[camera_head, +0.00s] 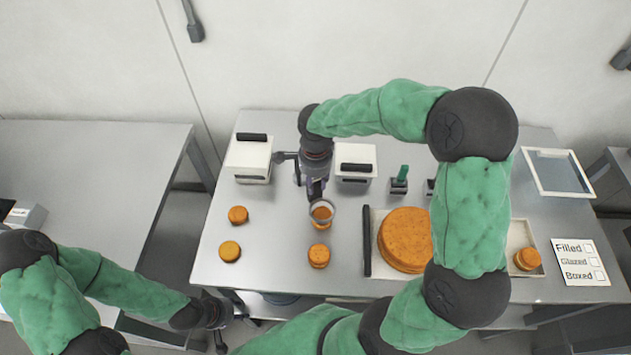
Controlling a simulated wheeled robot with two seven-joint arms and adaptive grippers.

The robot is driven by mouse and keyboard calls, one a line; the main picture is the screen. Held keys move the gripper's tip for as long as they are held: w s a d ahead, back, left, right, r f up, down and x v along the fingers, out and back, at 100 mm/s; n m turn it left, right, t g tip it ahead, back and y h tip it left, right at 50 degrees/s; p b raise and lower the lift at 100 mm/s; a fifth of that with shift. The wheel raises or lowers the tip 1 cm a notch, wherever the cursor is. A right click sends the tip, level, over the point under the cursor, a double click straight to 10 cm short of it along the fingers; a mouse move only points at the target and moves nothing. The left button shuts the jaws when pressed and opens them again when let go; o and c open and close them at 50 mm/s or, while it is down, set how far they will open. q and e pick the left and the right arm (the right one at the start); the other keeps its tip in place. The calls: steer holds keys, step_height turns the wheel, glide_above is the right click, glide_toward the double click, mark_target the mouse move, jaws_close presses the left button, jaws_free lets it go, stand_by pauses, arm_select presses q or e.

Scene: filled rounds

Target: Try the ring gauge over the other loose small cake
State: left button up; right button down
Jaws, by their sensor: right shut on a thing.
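My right gripper (316,191) is shut on the ring gauge (310,216), a thin pale ring in the middle of the table. A small orange-brown cake (321,214) shows inside the ring's outline; I cannot tell whether the ring sits around it or hangs above it. Another small cake (319,257), which looks layered, stands just in front, clear of the ring. Two more small cakes stand at the left, one further back (238,215) and one nearer (230,251). My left gripper (219,340) is low at the table's front left edge, away from the cakes; its fingers are unclear.
A large round cake (405,240) lies on a tray right of centre, with a dark bar (367,242) at its left. A small filled cake (528,259) sits in a right-hand tray, beside a Filled/Glazed/Boxed card (580,262). Two white boxes (249,157) (355,158) stand at the back.

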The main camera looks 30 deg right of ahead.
mark_target(315, 199)
steer(key=shift+f+b, duration=2.8)
steer(key=shift+f, duration=0.45)
stand_by(0.8)
steer(key=shift+r, duration=0.2)
stand_by(1.0)
steer(key=shift+r+p, duration=3.1)
steer(key=shift+r, duration=1.65)
